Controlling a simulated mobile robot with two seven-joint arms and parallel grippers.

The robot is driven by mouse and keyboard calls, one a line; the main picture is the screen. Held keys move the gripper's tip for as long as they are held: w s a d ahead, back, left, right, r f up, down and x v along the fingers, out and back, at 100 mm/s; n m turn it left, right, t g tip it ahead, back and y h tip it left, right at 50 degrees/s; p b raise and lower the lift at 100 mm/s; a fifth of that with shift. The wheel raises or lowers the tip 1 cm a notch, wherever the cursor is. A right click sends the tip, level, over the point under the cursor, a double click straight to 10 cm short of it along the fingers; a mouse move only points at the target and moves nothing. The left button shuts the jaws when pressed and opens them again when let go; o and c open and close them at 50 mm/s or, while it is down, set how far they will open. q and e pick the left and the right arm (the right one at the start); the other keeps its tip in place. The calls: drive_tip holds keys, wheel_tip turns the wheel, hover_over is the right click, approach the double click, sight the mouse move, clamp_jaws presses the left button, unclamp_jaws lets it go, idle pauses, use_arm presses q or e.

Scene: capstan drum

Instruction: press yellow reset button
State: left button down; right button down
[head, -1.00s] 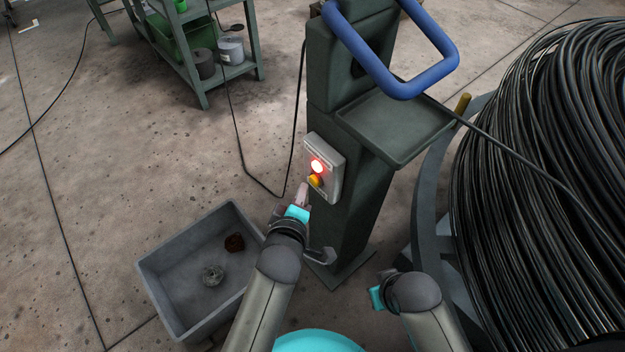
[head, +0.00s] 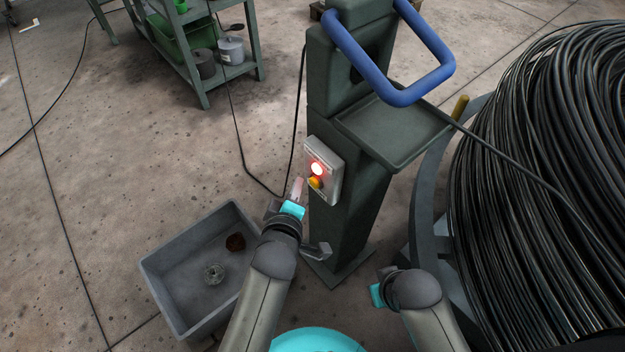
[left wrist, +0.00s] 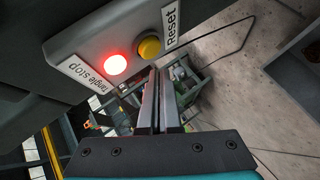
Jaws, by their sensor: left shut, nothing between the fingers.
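The yellow reset button (head: 315,184) sits on a grey control box (head: 333,187) on the dark green post, just below a glowing red light (head: 317,169). In the left wrist view the yellow button (left wrist: 149,47) lies beside the red light (left wrist: 115,64), near a "Reset" label. My left gripper (head: 298,190) is shut and empty, its fingertips a little left of the button and apart from it. The fingers (left wrist: 159,75) point past the box's face in the wrist view. My right arm (head: 385,290) shows at lower right; its fingers cannot be made out.
A blue handle loop (head: 398,95) and a tray (head: 392,135) stick out from the post (head: 345,220). A large wire coil (head: 540,170) fills the right side. A grey bin (head: 178,300) stands at lower left. Open floor lies left of the post.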

sight(313, 184)
use_arm(q)
drive_tip(key=d, duration=0.1)
drive_tip(key=s+d, duration=0.1)
drive_tip(key=shift+s+d+h, duration=0.25)
drive_tip(key=shift+d+h, duration=0.05)
drive_tip(key=shift+d, duration=0.05)
drive_tip(key=s+a+p, duration=0.1)
drive_tip(key=a+p, duration=0.1)
drive_tip(key=s+a+p, duration=0.1)
drive_tip(key=a, duration=0.1)
drive_tip(key=shift+s+a, duration=0.1)
drive_tip(key=shift+s, duration=0.25)
drive_tip(key=shift+w, duration=0.1)
drive_tip(key=shift+a, duration=0.1)
